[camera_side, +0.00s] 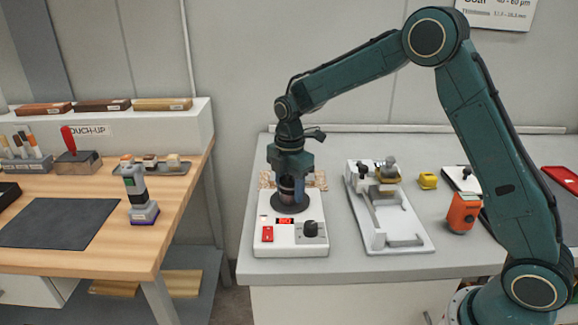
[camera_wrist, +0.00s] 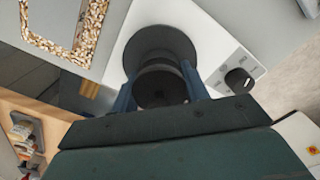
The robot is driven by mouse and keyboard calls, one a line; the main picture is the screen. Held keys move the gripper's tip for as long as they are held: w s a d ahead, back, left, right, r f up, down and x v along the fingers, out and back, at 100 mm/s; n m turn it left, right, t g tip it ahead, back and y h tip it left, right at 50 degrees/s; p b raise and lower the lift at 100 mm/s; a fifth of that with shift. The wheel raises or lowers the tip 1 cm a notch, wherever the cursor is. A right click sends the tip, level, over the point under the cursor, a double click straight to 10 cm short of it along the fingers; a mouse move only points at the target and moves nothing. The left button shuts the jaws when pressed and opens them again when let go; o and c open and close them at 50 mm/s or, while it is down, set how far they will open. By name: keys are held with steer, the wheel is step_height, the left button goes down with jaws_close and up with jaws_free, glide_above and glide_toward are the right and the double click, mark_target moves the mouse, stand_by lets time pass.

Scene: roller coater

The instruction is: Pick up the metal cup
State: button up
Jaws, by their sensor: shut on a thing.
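The metal cup (camera_side: 287,187) is a small dark, shiny cylinder over the black round plate (camera_side: 290,207) of a white device with a red switch and a black knob. My gripper (camera_side: 290,185) comes down from above and is shut on the cup. In the wrist view, the cup (camera_wrist: 161,88) shows as a dark round shape between the two blue fingers of my gripper (camera_wrist: 160,82), one on each side. The cup looks upright. Whether its base touches the plate (camera_wrist: 160,42) or hangs just above it, I cannot tell.
The white device (camera_side: 285,240) stands near the bench's front edge. A wooden table (camera_side: 100,255) stands left across a gap.

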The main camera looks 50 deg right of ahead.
steer(key=shift+r, duration=0.1)
stand_by(0.3)
step_height(320, 180, up, 20)
stand_by(0.8)
steer(key=shift+w, duration=0.1)
stand_by(0.4)
steer(key=w+d+f, duration=0.2)
steer(key=w+d, duration=0.7)
steer(key=d, duration=0.2)
steer(key=shift+w, duration=0.2)
steer(key=shift+f, duration=0.2)
step_height(320, 180, down, 15)
steer(key=shift+f, duration=0.2)
stand_by(0.6)
